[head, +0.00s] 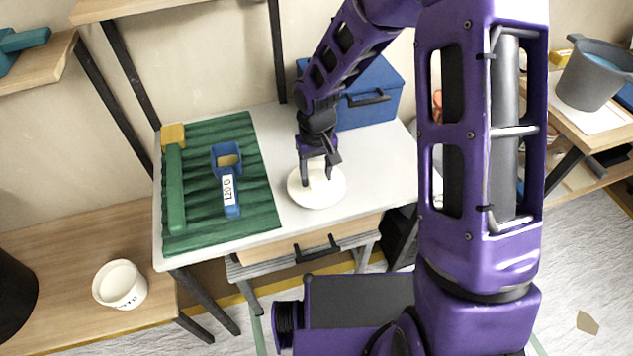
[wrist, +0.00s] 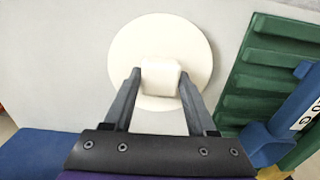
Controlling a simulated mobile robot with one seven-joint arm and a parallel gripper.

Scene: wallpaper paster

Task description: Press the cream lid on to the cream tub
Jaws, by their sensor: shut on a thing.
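The cream lid (head: 317,193) is a round disc with a block-shaped knob, over the right part of the white tabletop. It also shows in the wrist view (wrist: 150,40). My gripper (head: 318,177) points down from above, its two fingers on either side of the knob, shut on it. I cannot tell whether the lid's underside touches the tabletop. A cream tub (head: 122,302) with dark marks on its side stands upright and uncovered on the wooden bench at lower left, well apart from my gripper. Its inside looks pale.
A green ridged mat (head: 205,128) left of the lid bears a blue tool marked with a label (head: 229,190) and a green bar (head: 176,190). A blue box (head: 372,95) stands behind the lid. A black round object (head: 12,285) stands left of the tub. The bench around the tub is mostly clear.

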